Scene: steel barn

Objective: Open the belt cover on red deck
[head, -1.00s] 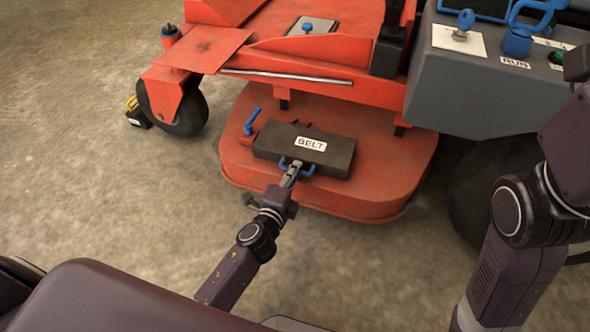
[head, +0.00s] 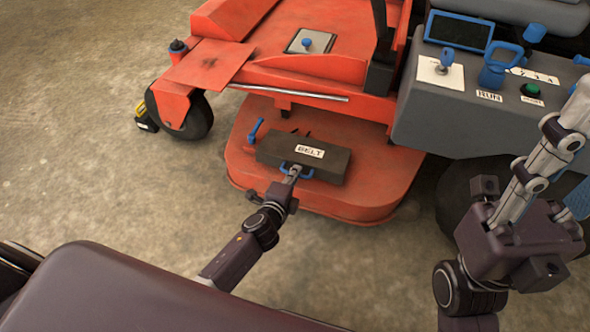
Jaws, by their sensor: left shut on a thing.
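The belt cover (head: 326,163) is a dark box with a white BELT label, lying on the red deck (head: 379,191) of the mower. A blue handle (head: 309,172) sits on its front side. My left gripper (head: 291,173) is shut on this blue handle, its fingertips partly hidden against it. The cover looks closed, flat on the deck. A blue lever (head: 255,130) stands on the deck just left of the cover. My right gripper (head: 577,196) is at the right edge, well away from the cover, and its fingertips are not clearly visible.
A grey control console (head: 460,121) with a RUN label, a screen, blue levers and a green button stands at the right, near my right arm. A metal bar (head: 290,92) runs above the deck. A front wheel (head: 190,119) is at the left.

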